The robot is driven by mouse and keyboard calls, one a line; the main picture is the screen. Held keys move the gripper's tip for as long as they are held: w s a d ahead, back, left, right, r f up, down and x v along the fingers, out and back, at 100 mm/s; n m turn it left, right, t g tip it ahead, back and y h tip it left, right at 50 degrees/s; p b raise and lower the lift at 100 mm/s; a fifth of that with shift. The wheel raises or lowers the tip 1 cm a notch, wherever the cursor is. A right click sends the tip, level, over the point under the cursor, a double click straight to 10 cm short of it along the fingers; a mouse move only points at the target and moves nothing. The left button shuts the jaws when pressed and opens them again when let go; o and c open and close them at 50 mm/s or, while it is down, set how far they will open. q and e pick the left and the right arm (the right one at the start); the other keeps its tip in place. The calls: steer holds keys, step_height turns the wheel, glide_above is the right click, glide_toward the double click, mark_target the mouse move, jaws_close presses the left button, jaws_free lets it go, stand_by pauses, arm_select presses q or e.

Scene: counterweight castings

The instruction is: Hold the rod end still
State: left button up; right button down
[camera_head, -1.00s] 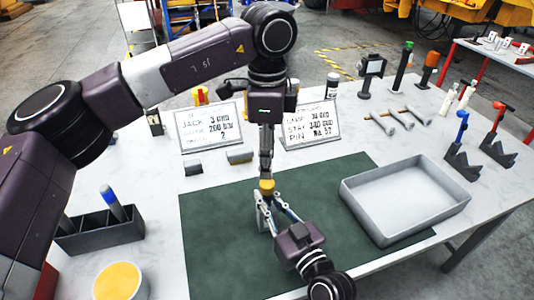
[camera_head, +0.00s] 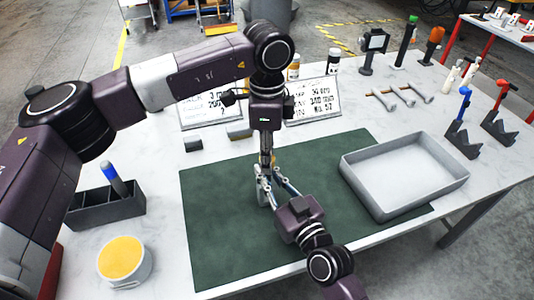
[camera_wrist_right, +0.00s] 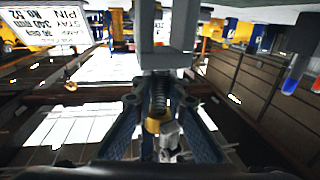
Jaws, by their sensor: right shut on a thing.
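A thin upright rod with a dark threaded or spring-like part and a yellow collar (camera_wrist_right: 156,125) shows in the right wrist view. A small silvery end piece (camera_wrist_right: 170,143) is just below the collar. My right gripper (camera_head: 268,192) comes in from the lower right over the green mat and is shut on the rod's lower end; its fingers (camera_wrist_right: 160,135) stand either side of it. My left gripper (camera_head: 266,150) points straight down above it, in line with the rod. Whether its fingers are closed on the rod's upper part is unclear. The collar is hidden in the head view.
A dark divided holder (camera_head: 105,210) and a yellow-topped tub (camera_head: 122,262) are at left. Two signs, one a white right-hand board (camera_head: 322,103), stand behind. Wrenches (camera_head: 400,97) lie at back right.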

arm_select(q)
jaws_close()
steer(key=m, duration=0.6)
steer(key=shift+m, duration=0.3)
steer(key=m, duration=1)
steer(key=shift+m, duration=0.3)
steer(key=m, duration=0.8)
steer(key=shift+m, duration=0.4)
steer(key=m, duration=1.5)
steer(key=shift+m, duration=0.4)
steer(key=m, duration=1.8)
steer(key=shift+w, duration=0.1)
steer(key=m, duration=0.4)
steer(key=shift+f+m, duration=0.1)
steer(key=shift+m, duration=0.3)
